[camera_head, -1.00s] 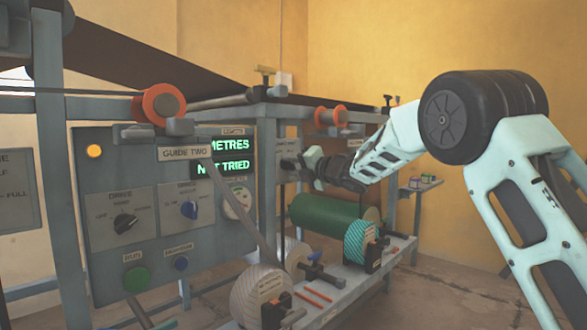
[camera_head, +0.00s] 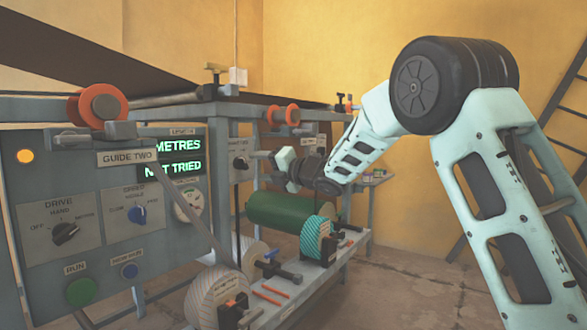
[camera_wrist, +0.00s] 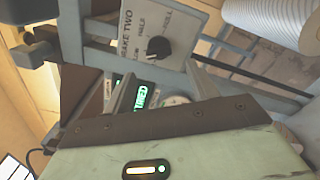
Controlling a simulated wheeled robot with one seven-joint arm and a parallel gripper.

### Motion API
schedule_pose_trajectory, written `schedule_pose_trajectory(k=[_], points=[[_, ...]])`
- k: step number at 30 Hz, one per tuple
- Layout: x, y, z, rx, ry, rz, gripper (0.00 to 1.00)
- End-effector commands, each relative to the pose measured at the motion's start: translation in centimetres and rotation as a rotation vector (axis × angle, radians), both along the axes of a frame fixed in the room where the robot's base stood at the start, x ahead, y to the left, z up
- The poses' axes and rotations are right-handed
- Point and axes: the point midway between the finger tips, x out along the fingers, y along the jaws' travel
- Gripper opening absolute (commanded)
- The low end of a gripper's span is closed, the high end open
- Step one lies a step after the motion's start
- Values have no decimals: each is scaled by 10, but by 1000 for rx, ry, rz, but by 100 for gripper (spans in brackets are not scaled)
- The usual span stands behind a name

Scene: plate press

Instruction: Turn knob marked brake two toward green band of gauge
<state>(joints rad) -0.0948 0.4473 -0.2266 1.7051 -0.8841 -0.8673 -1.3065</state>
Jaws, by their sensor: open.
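The brake two panel (camera_wrist: 140,25) is a grey plate, tilted in the wrist view, with words around a black knob (camera_wrist: 157,47). The knob's white pointer mark is small. In the head view the panel (camera_head: 241,147) and its dark knob (camera_head: 240,162) are on the frame right of the display. My gripper (camera_wrist: 165,66) is open and empty, its two fingers apart below the knob in the wrist view, not touching it. In the head view my gripper (camera_head: 262,155) is just right of the panel.
The control panel (camera_head: 90,240) at left carries drive and speed knobs, buttons and a green-lettered display (camera_head: 174,157). Below my gripper are a green roller (camera_head: 275,211) and wrapped rolls (camera_head: 220,295) on a shelf. Open floor lies to the right.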

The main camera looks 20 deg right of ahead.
Motion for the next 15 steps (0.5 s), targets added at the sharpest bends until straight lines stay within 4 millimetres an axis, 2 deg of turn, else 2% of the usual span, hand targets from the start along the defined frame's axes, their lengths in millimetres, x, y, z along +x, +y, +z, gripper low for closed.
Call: schedule_pose_trajectory(k=[3, 9, 15], points=[[-26, -16, 3, 1, 2, -3, 58], [-64, -38, 2, 1, 2, -3, 58], [-88, -52, 1, 0, 2, -2, 58]])
